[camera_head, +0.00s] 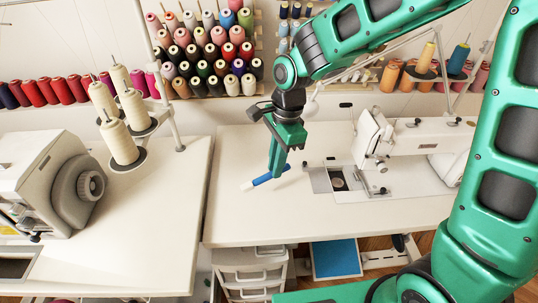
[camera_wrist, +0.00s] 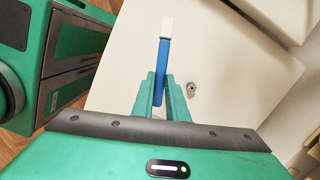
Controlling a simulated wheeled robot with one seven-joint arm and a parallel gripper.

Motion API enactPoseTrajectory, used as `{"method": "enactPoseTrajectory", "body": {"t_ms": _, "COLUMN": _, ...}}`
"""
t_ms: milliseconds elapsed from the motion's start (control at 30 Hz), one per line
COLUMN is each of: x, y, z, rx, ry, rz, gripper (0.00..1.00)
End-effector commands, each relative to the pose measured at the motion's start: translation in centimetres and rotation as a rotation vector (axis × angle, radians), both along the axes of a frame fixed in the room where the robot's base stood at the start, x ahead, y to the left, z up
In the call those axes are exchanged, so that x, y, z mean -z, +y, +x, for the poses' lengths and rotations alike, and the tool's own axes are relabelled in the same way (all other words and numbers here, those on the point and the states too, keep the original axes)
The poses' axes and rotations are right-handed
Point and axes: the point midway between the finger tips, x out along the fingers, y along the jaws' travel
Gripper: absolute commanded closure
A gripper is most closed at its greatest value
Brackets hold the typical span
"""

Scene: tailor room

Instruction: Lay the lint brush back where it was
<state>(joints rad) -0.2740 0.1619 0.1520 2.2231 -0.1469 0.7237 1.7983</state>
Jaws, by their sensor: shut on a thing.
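The lint brush (camera_head: 262,180) has a blue handle and a white end. In the head view it is at my gripper (camera_head: 276,172), over the left part of the white sewing table (camera_head: 235,222). In the wrist view the lint brush (camera_wrist: 163,60) points away from me, white end farthest. My gripper (camera_wrist: 158,88) is shut on the blue handle. The brush is at or just above the tabletop; I cannot tell whether it touches. The fingers hide part of the handle.
A white sewing machine (camera_head: 420,138) stands on the right of the table. Another machine (camera_head: 52,180) and cream thread cones (camera_head: 120,142) are on the left table. A thread rack (camera_head: 207,50) is at the back. A small metal piece (camera_wrist: 192,88) lies right of the gripper. The table front is clear.

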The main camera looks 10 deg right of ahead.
Motion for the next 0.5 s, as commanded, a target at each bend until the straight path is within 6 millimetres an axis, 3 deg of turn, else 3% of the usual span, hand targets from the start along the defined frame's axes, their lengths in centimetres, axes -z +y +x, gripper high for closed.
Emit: {"method": "enactPoseTrajectory", "body": {"t_ms": 500, "x": 3.6, "y": 1.4, "z": -0.4, "rx": -0.024, "ry": 0.004, "rz": 0.0, "gripper": 1.0}}
